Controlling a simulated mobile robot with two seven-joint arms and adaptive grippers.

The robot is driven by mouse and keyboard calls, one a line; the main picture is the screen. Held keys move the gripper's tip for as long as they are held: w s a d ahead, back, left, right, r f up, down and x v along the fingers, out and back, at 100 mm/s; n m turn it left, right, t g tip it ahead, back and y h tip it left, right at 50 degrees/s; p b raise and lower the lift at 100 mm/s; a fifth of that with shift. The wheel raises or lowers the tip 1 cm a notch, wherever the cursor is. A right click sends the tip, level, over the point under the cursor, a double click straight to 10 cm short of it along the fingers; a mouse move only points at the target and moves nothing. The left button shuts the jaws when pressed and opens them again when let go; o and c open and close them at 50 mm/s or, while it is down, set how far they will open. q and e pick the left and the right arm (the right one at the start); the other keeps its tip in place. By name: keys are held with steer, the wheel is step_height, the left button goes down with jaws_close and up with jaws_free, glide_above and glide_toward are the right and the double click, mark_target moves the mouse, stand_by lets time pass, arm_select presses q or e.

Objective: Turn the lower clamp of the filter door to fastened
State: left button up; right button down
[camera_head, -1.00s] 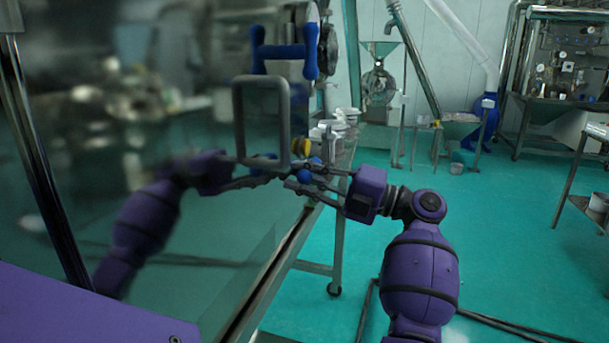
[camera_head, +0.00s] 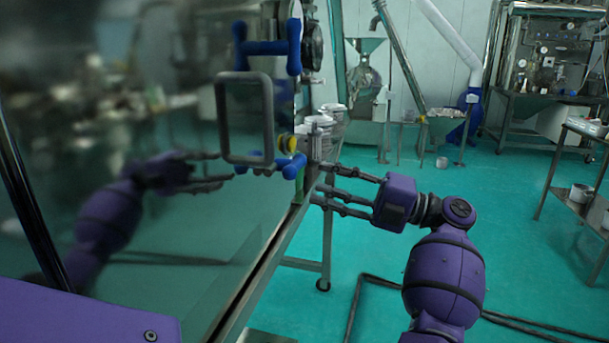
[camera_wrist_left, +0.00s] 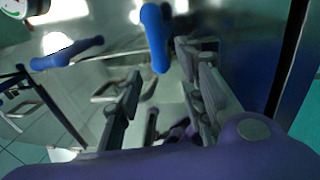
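The filter door is a shiny, mirror-like panel (camera_head: 150,270) with a grey handle (camera_head: 268,115). The blue lower clamp (camera_head: 290,169) sits at its edge, below a yellow part; its handle looks tilted. A blue upper clamp (camera_head: 294,47) stands upright above. My left gripper (camera_head: 318,184) is to the right of the lower clamp, with its fingers spread, empty and apart from it. The blurred purple arm on the left looks like its reflection. In the left wrist view, a blue clamp handle (camera_wrist_left: 155,38) is ahead of the open fingers. My right gripper is not in view.
A metal table or frame edge (camera_head: 325,235) runs below the door. Pale containers (camera_head: 322,130) stand behind the clamps. The teal floor (camera_head: 530,215) to the right is mostly clear, with dark cables or hoses (camera_head: 385,285) on it. A metal shelf (camera_head: 570,190) stands far right.

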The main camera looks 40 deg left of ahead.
arm_select(q)
steer(key=v, duration=0.3)
steer(key=shift+w+d, duration=0.2)
steer(key=shift+d, duration=0.1)
steer(key=shift+f, duration=0.15)
